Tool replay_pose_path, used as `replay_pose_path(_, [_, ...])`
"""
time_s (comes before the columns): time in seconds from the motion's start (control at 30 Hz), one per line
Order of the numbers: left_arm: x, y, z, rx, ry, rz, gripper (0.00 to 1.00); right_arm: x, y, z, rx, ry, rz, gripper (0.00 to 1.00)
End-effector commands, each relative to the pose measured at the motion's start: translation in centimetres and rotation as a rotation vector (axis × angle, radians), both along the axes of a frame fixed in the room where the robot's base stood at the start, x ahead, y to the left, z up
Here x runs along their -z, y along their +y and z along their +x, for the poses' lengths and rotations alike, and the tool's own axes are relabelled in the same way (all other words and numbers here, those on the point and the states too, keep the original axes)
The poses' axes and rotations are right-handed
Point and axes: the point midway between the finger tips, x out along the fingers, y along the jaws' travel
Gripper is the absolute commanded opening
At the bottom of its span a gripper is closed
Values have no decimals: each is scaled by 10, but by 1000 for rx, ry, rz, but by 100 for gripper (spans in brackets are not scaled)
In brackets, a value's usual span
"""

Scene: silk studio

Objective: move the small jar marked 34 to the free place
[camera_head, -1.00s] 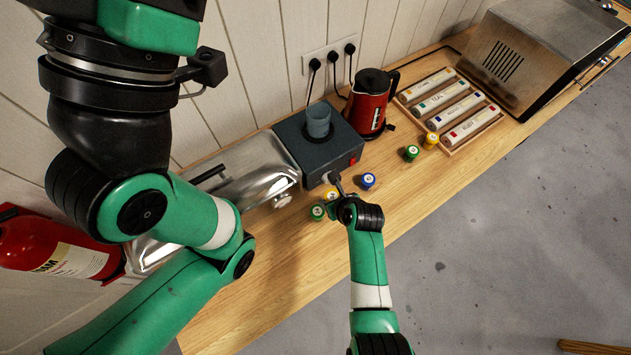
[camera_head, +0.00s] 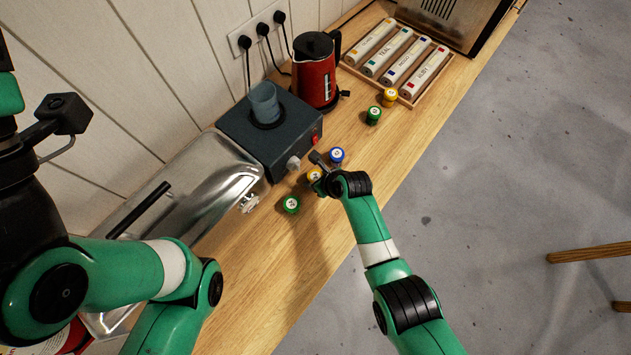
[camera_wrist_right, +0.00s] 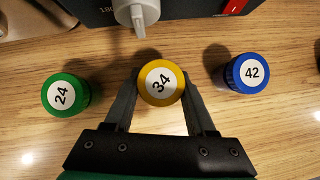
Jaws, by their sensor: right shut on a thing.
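The small jar marked 34 (camera_wrist_right: 160,84) has a yellow lid and sits between the fingers of my right gripper (camera_wrist_right: 160,92) in the right wrist view. The gripper is shut on it. In the head view the jar (camera_head: 314,176) is partly hidden by my right gripper (camera_head: 319,172). I cannot tell whether it is lifted off the wood. A green jar marked 24 (camera_wrist_right: 64,95) stands to its left and a blue jar marked 42 (camera_wrist_right: 248,73) to its right, both apart from the fingers. My left arm shows in the head view, but its gripper is out of view.
Another green jar (camera_head: 373,115) and a yellow jar (camera_head: 390,97) stand farther along, near a red kettle (camera_head: 317,75) and a wooden tray (camera_head: 405,102). Bare wood lies between the groups.

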Motion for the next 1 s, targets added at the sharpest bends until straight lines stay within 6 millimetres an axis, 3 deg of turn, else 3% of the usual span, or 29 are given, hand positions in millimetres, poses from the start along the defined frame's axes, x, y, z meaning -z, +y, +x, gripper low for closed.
replay_pose_path(0.03, [9,0,0,0,0,0,86,8,0,0,-1,-2,1,0])
replay_pose_path(0.37, [8,0,0,0,-1,0,86,8,0,0,0,-1,1,0])
replay_pose_path(0.4, [8,0,0,0,-1,0,86,8,0,0,0,0,0,58])
replay_pose_path(0.57, [7,0,0,0,-1,0,86,7,0,0,0,0,0,86])
replay_pose_path(0.87, [5,0,0,0,-1,0,86,5,0,0,0,-1,1,86])
replay_pose_path(1.0, [-10,0,0,0,-1,0,86,-8,0,-1,-2,0,0,86])
